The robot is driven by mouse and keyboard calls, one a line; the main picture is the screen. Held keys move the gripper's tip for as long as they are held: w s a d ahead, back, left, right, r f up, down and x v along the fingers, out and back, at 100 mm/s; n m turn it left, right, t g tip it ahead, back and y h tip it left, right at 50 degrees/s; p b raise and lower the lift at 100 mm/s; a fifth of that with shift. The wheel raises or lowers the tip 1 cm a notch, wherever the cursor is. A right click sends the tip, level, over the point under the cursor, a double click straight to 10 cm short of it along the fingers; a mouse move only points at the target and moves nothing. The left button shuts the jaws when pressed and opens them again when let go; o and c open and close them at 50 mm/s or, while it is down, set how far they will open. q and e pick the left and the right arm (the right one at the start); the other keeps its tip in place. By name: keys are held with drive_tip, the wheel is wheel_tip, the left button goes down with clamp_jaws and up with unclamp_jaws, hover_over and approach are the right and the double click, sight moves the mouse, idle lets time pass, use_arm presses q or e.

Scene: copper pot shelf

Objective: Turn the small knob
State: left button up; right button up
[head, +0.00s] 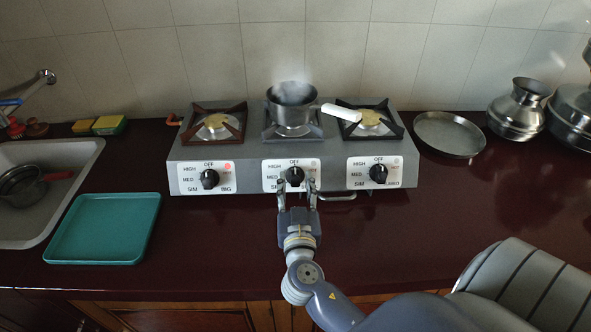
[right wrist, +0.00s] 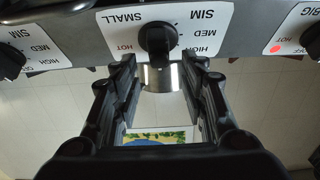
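The small knob (head: 294,175) is the black middle knob on the stove front; its plate reads "SMALL" in the right wrist view, where the knob (right wrist: 158,40) appears with the picture upside down. My right gripper (head: 296,186) is at this knob, one finger to each side. In the right wrist view the gripper (right wrist: 158,62) is open, with gaps between the fingers and the knob. The fingertips are close to the knob; whether they reach beside it is unclear. The knob's pointer is hard to read. My left gripper is not in view.
The grey stove (head: 240,155) has other knobs, left (head: 209,179) and right (head: 378,173), beside the middle one. A steaming pan (head: 291,106) sits on the middle burner. A teal tray (head: 104,228) lies front left, by the sink. A round metal plate (head: 449,134) is to the right.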

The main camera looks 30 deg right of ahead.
sight(296, 173)
drive_tip(key=x, duration=0.3)
drive_tip(key=shift+d+p, duration=0.1)
drive_tip(key=shift+p, duration=0.3)
clamp_jaws()
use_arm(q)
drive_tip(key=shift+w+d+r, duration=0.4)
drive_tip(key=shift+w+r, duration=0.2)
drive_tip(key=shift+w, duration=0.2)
